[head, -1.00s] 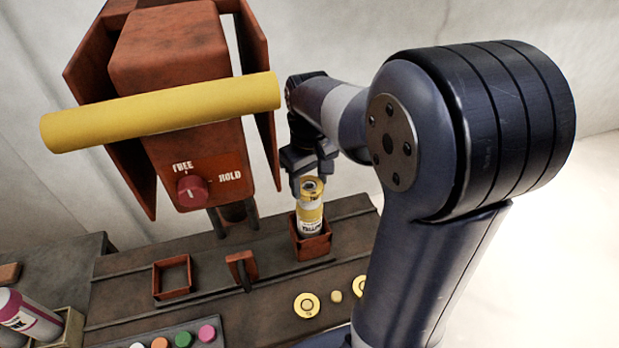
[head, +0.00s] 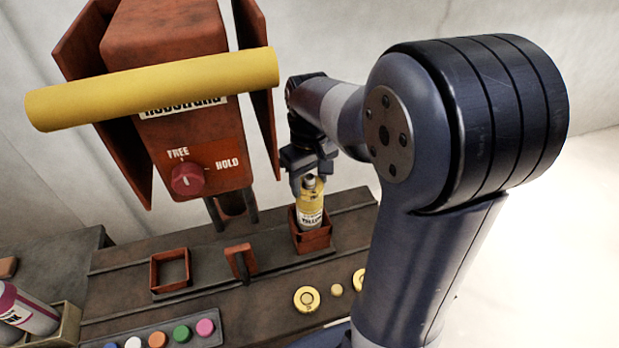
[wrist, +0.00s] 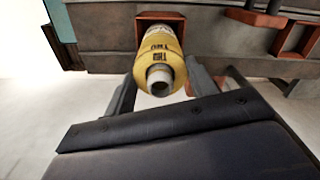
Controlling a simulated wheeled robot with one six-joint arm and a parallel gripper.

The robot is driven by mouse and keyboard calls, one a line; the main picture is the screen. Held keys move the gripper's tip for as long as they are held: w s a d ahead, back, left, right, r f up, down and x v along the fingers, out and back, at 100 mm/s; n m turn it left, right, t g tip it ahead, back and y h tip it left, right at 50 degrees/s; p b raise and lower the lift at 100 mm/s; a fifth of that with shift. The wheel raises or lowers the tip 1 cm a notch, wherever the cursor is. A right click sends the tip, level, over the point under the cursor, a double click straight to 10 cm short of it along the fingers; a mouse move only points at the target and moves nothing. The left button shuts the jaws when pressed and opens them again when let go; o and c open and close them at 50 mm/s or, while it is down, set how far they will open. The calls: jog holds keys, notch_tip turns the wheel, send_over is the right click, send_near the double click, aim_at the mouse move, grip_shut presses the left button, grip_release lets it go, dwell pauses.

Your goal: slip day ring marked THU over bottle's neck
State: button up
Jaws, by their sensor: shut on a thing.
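The bottle (head: 310,215), yellow with a white label, stands upright in a red square holder (head: 312,241) on the bench. The yellow day ring (wrist: 154,62), with THU printed on it, is around the bottle's neck. The neck's open pale tip (wrist: 160,80) sticks out through the ring in the wrist view. My gripper (head: 309,181) is over the bottle's top, with one finger on either side of the ring, shut on it. The fingers partly hide the ring in the head view, and I cannot tell how firmly it sits on the shoulder.
A red machine with a yellow bar (head: 160,90) and a FREE/HOLD knob (head: 188,179) stands left of my arm. An empty red holder (head: 170,270) and a red upright piece (head: 240,262) are on the bench. Other yellow rings (head: 306,299) lie in front. Coloured buttons (head: 157,340) are at front left.

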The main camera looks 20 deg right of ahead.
jog(key=o, duration=1)
jog(key=shift+o, duration=0.2)
notch_tip(320, 180, up, 11)
jog(key=shift+f, duration=0.1)
notch_tip(320, 180, down, 11)
jog(key=shift+r, duration=0.4)
dwell(0.5)
